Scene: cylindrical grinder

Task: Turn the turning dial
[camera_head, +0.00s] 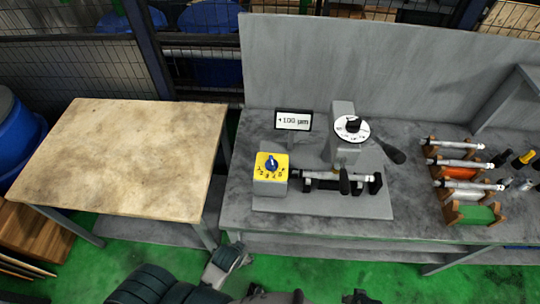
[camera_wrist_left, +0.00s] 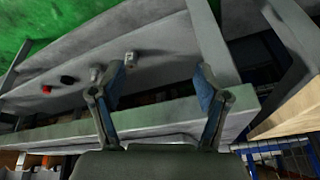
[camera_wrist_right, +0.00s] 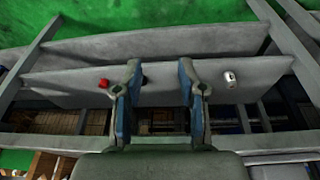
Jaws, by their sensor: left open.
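A yellow-faced box with a blue turning knob (camera_head: 271,163) stands on the left of the grinder's base plate. A white round dial with a black knob (camera_head: 352,127) sits on top of the grey grinder head (camera_head: 343,150). Which of these is the turning dial, I cannot tell. My left gripper (camera_wrist_left: 160,88) is open and empty, its blue-padded fingers wide apart. My left arm is low in front of the bench in the head view, away from both dials. My right gripper (camera_wrist_right: 157,85) is open and empty. Neither dial shows clearly in the wrist views.
A display reading +100 µm (camera_head: 293,121) stands behind the yellow box. A black handle (camera_head: 393,152) sticks out right of the grinder head. Racks with metal shafts (camera_head: 462,165) stand at the bench's right. A wooden-topped table (camera_head: 125,155) stands left. A grey panel (camera_head: 360,65) backs the bench.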

